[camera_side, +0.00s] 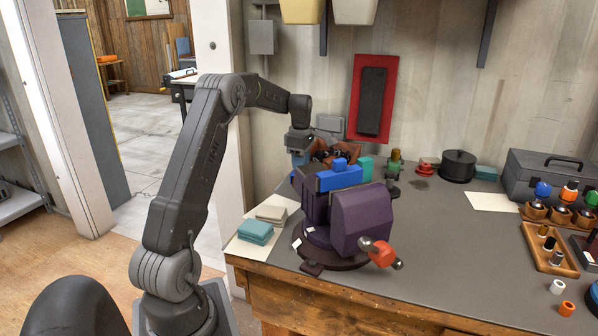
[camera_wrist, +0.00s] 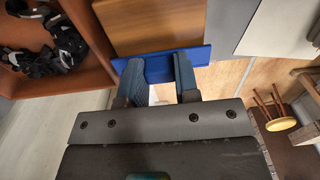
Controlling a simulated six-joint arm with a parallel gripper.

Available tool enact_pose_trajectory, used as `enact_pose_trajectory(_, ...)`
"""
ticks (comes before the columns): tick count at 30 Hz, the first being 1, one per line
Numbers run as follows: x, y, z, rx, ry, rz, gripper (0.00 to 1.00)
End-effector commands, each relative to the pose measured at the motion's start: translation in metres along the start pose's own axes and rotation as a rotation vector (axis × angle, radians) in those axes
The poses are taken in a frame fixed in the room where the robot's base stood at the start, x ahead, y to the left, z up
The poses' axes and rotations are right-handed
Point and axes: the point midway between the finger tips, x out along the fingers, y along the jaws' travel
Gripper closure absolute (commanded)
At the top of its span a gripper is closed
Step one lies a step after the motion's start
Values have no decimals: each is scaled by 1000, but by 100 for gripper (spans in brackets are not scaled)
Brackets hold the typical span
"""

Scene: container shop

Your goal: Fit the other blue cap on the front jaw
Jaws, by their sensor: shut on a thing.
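A purple bench vise (camera_side: 360,215) stands near the left end of the grey bench, with an orange knob on its handle. A bright blue cap (camera_side: 338,179) lies along the top of its jaw on the side nearer the camera. My gripper (camera_side: 300,158) points down just behind and left of the vise, beside a brown open box. In the wrist view my gripper (camera_wrist: 160,82) is shut on a long blue cap (camera_wrist: 202,56), which sticks out past both fingers. In the side view the held cap is mostly hidden or cannot be told apart from my bluish fingers.
The brown box (camera_wrist: 98,62) with black items is close beside the held cap. Teal and beige blocks (camera_side: 256,231) lie left of the vise. A black pot (camera_side: 458,165), a grey toolbox (camera_side: 545,178) and a wooden tray (camera_side: 549,249) stand at the right. The bench middle is clear.

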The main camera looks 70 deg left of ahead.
Motion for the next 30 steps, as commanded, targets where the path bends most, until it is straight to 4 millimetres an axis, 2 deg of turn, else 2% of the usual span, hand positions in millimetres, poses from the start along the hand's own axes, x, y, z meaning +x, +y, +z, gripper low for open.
enact_pose_trajectory(16, -42, 0, 0, 0, 0, 2, 90)
enact_pose_trajectory(30, -48, -1, 2, 4, 0, 1, 90)
